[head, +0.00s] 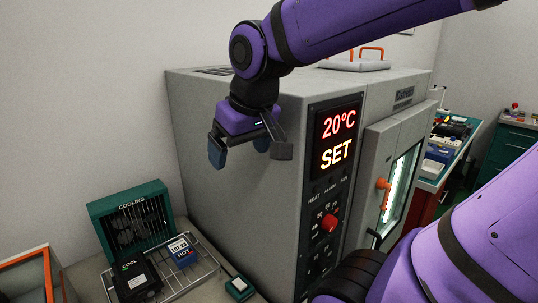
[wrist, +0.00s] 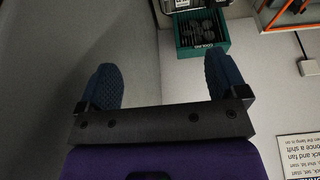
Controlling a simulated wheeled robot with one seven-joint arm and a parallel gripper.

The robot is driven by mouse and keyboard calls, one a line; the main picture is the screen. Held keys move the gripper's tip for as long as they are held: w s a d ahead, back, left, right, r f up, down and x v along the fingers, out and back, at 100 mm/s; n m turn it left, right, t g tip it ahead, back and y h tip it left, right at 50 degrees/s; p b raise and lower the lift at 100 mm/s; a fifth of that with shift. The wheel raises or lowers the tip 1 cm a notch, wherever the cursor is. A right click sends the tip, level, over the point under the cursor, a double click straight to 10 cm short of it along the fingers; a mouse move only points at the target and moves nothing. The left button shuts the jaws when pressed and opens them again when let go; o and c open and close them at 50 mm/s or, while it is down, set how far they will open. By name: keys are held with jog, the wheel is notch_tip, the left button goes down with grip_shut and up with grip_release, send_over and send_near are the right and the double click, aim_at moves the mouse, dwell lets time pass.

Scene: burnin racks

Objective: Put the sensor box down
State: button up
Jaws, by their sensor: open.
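My gripper (head: 240,152) hangs in the air in front of the grey oven's side, with its fingers apart and nothing between them. The wrist view also shows the gripper (wrist: 164,85) empty. A small blue box (head: 183,251) with a white label and a "HOT" marking sits on the wire rack (head: 206,267), below and left of my gripper. A black box (head: 135,277) marked "COOL" stands at the rack's left. I cannot tell for sure which is the sensor box.
A green cooling fan unit (head: 131,222) stands behind the rack; it also shows in the wrist view (wrist: 202,48). The large grey oven (head: 230,200) displays 20°C and SET. A small green item (head: 240,288) lies right of the rack. An orange-edged tray (head: 30,275) is at lower left.

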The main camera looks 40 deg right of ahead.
jog(key=s, duration=0.7)
jog(key=shift+d+r+t, duration=0.3)
jog(key=shift+r+t, duration=0.05)
jog(key=shift+t, duration=0.05)
dwell(1.3)
